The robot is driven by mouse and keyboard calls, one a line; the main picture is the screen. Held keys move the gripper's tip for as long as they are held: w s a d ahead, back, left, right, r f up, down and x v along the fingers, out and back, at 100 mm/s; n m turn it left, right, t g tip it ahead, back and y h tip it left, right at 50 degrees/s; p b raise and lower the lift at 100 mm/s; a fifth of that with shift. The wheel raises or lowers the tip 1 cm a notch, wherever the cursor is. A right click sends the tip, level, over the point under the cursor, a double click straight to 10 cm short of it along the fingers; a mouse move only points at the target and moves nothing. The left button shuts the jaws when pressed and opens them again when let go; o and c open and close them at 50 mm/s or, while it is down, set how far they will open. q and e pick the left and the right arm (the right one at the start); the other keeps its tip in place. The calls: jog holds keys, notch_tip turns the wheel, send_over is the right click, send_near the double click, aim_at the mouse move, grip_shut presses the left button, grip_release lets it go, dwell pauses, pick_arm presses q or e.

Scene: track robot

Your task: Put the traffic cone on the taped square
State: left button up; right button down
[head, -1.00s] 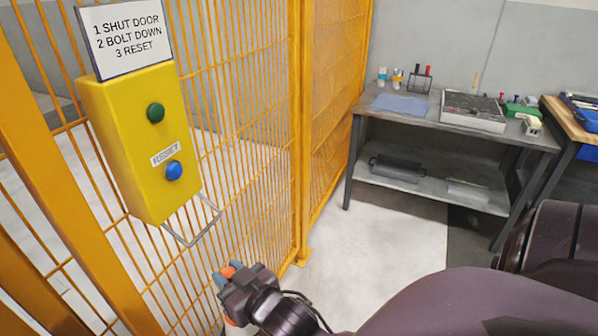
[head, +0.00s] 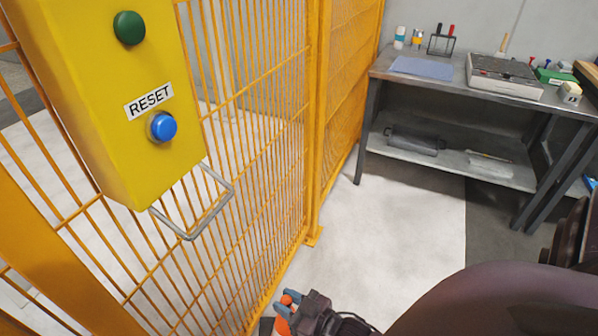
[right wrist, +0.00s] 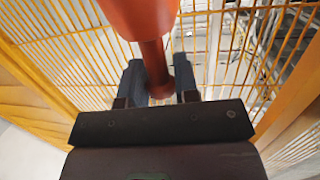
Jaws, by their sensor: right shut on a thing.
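My right gripper (head: 288,311) shows at the bottom of the head view, in front of the yellow mesh fence. It is shut on an orange thing, most likely the traffic cone (head: 289,298), of which only a little shows there. In the right wrist view the cone (right wrist: 143,15) is large and orange, with a narrower part between the two fingers of the gripper (right wrist: 158,85). The rest of the cone is cut off by the picture's edge. The taped square is not in view. My left gripper is not in view.
A yellow control box (head: 110,95) with green and blue buttons hangs on the mesh fence (head: 245,150) at the left, with a metal loop (head: 205,215) below it. A grey workbench (head: 450,90) with tools stands at the back right. The pale floor (head: 400,235) between is clear.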

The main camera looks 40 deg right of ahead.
jog(key=s+d+f+b, duration=0.1)
jog(key=f+b, duration=0.2)
jog(key=f, duration=0.5)
jog(key=s+d+f+b, duration=0.1)
jog(key=f+b, duration=0.2)
jog(key=f, duration=0.5)
jog(key=s+d+f+b, duration=0.1)
jog(key=d+f+b, duration=0.1)
jog(key=f, duration=0.6)
jog(key=shift+s+d+f+b, duration=0.1)
jog(key=shift+s+b, duration=0.1)
jog(key=shift+b, duration=0.3)
jog(key=shift+w+f, duration=0.15)
jog(key=shift+f, duration=0.25)
notch_tip(320, 180, down, 4)
jog(key=shift+r+b, duration=0.1)
jog(key=shift+b, duration=1.1)
jog(key=shift+f, duration=0.25)
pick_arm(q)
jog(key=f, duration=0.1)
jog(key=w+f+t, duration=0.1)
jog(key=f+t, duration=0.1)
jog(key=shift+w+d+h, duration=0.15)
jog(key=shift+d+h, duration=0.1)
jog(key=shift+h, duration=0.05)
pick_arm(e)
jog(key=shift+r, duration=0.1)
